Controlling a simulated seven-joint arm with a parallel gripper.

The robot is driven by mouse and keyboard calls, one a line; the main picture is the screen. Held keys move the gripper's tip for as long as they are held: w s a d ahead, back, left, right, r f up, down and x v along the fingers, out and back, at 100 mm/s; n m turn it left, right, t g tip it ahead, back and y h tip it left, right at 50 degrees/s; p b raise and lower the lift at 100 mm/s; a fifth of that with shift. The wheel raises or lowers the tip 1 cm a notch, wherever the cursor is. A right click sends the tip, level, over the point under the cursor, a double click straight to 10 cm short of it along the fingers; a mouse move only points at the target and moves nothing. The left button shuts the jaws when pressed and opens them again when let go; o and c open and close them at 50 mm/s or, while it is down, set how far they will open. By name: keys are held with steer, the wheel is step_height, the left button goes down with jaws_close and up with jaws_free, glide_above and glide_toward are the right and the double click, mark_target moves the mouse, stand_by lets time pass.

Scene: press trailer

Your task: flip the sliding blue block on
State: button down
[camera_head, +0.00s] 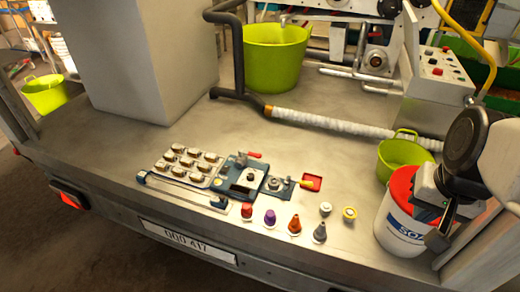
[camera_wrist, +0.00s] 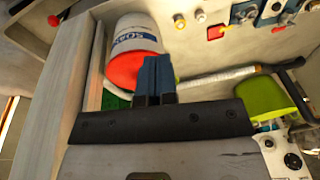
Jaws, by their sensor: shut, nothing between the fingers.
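A metal rail (camera_head: 182,190) lies near the front edge of the trailer bed in the head view. A small blue block (camera_head: 142,177) shows at its left end, and another blue piece (camera_head: 219,202) at its right end. Behind the rail is a blue panel (camera_head: 231,184) with a red-handled switch; part of the panels also shows at the top of the wrist view (camera_wrist: 245,12). I cannot tell for certain which blue piece slides. My gripper (camera_head: 437,240) is at the far right, beside the bucket and well away from the rail. Its blue fingertips (camera_wrist: 155,62) are shut together and empty.
A white bucket with a red top (camera_head: 403,219) stands close to my gripper. Several small coloured knobs, such as the orange one (camera_head: 294,225), stand right of the rail. A green tub (camera_head: 402,153) and a white hose (camera_head: 345,122) lie behind. The bed's front left is bare.

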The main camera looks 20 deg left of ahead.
steer(key=w+a+f+m+g+y, duration=0.25)
steer(key=w+a+f, duration=0.25)
steer(key=w+a, duration=0.55)
steer(key=w+a+f+m+g+y, duration=0.1)
steer(key=w+a+f+m, duration=0.3)
steer(key=a+f, duration=0.7)
steer(key=w+a+f+m+g+y, duration=0.2)
steer(key=w+a+f+m, duration=0.3)
steer(key=a+f, duration=0.5)
steer(key=w+a+y, duration=0.1)
steer(key=w+a, duration=0.1)
steer(key=a, duration=0.5)
steer(key=shift+a+f, duration=0.15)
steer(key=shift+f, duration=0.25)
steer(key=shift+f, duration=0.1)
glide_toward(227, 201)
step_height(227, 201, down, 2)
steer(key=shift+a+f, duration=0.2)
steer(key=shift+s+a+f, duration=0.25)
steer(key=shift+s+a, duration=0.05)
steer(key=shift+a, duration=0.3)
steer(key=shift+s+a+f, duration=0.2)
steer(key=shift+s+a, duration=0.1)
steer(key=shift+a, duration=0.3)
steer(key=shift+s+a+f, duration=0.1)
steer(key=shift+s+a, duration=0.25)
steer(key=shift+a, duration=0.35)
